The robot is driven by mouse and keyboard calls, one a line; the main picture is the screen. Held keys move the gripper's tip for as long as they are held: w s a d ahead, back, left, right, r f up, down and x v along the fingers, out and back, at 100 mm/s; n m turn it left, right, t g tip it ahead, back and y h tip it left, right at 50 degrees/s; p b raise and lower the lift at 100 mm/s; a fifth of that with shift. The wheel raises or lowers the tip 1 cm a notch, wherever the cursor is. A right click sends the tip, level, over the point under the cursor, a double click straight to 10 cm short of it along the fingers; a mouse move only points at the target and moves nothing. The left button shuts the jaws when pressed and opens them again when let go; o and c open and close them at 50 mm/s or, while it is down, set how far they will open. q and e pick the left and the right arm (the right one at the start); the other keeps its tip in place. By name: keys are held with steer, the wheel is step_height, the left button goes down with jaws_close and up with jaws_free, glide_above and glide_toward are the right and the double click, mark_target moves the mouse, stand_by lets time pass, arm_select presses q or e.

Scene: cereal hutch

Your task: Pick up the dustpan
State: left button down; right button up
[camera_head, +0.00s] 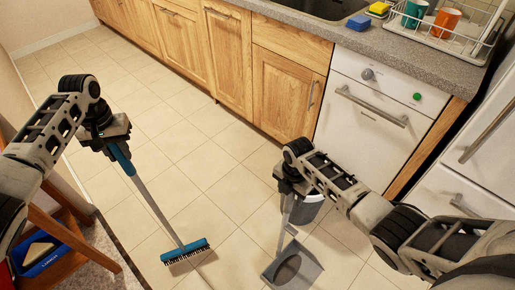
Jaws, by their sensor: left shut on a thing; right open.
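The grey dustpan (311,271) rests on the floor at the lower middle, with its long handle standing up from it. My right gripper (289,190) is at the top of this handle, with its jaws open. I cannot tell whether the fingers touch the handle. My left gripper (113,143) is shut on the upper end of a broom (149,199) with a blue grip, a grey stick and a blue head. The broom slants down to the right, its bristles at or near the floor.
A grey bin (309,211) stands behind the dustpan handle, partly hidden by my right arm. Wooden cabinets (228,55) and a white dishwasher (366,120) line the back. A wooden stand (91,243) is at the lower left. Tiled floor (200,148) between is clear.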

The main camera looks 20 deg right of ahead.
steer(key=c, duration=1)
steer(key=shift+r, duration=0.15)
jaws_close()
